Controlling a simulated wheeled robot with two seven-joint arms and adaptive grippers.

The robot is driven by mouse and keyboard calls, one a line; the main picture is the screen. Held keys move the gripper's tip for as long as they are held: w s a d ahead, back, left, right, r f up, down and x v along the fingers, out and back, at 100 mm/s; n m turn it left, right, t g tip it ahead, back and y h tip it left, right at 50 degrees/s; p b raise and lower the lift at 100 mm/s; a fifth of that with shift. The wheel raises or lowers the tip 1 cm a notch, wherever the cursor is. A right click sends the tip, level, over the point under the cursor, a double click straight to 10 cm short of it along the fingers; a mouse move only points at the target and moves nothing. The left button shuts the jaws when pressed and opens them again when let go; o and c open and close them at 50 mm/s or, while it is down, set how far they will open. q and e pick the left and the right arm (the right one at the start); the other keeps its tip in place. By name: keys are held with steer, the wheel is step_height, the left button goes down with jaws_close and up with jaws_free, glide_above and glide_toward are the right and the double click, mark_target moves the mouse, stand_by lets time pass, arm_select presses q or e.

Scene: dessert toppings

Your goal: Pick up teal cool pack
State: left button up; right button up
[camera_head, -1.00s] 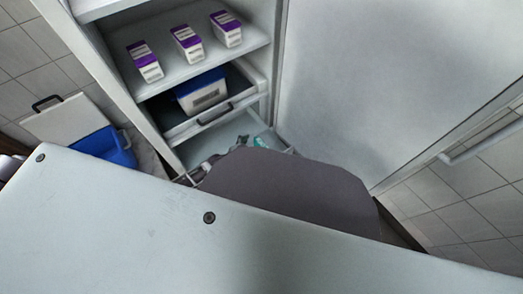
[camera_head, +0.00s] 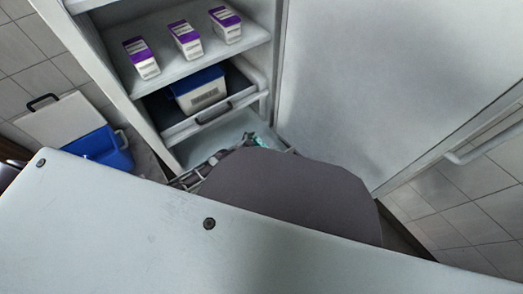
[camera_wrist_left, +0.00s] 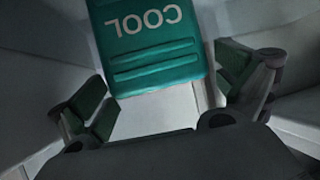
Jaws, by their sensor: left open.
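The teal cool pack (camera_wrist_left: 150,50) shows large in the left wrist view, with the word COOL upside down and raised ribs. It lies in a pale drawer or compartment. My left gripper (camera_wrist_left: 165,105) is open, with one green-padded finger to each side of the pack's near end; I see no contact. My left gripper is mostly hidden there behind my own body. My right gripper is not in view.
Above the drawer, a shelf (camera_head: 205,62) holds three white and purple boxes (camera_head: 185,40). Below it, a blue and white bin (camera_head: 200,90) sits on a dark pull-out tray. A blue cooler (camera_head: 100,147) with its lid open stands at the left. A cabinet door (camera_head: 380,70) stands at the right.

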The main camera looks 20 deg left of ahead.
arm_select(q)
steer(key=c, duration=1.5)
steer(key=shift+r, duration=0.25)
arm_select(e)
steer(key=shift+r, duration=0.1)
arm_select(q)
steer(key=shift+r+p, duration=2.45)
steer(key=shift+r, duration=2.15)
steer(key=shift+r+p, duration=0.2)
steer(key=shift+p, duration=0.1)
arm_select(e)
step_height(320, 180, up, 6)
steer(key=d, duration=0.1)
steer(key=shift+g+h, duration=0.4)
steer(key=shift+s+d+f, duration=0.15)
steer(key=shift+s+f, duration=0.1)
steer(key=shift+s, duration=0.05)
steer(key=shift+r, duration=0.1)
